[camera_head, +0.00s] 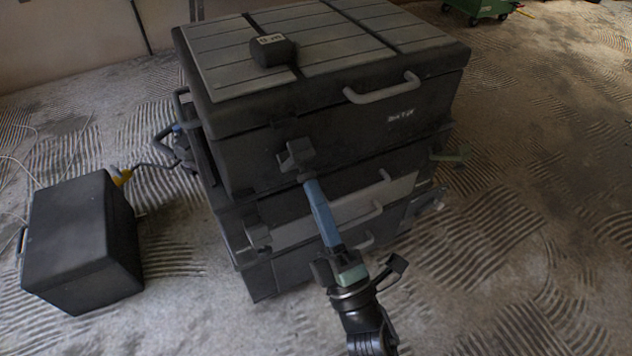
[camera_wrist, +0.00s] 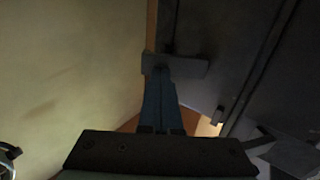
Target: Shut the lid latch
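A large dark chest (camera_head: 340,150) stands in the middle of the head view, its planked lid (camera_head: 215,75) lying flat on top. A dark block-like piece, seemingly the lid latch (camera_head: 295,153), projects from its front; in the wrist view a dark crosswise plate (camera_wrist: 190,66) appears to be the same piece. My gripper (camera_head: 311,184) reaches up to it from below right. Its long blue fingers (camera_wrist: 160,72) lie close together, with their tips at the plate. The tips overlap the latch, so I cannot tell whether they grip it or only touch it.
A small black box (camera_head: 273,50) sits on the lid. A grey handle (camera_head: 383,90) sticks out right of the latch, with drawers (camera_head: 340,205) below. A dark case (camera_head: 75,240) stands at left, with a cable near it.

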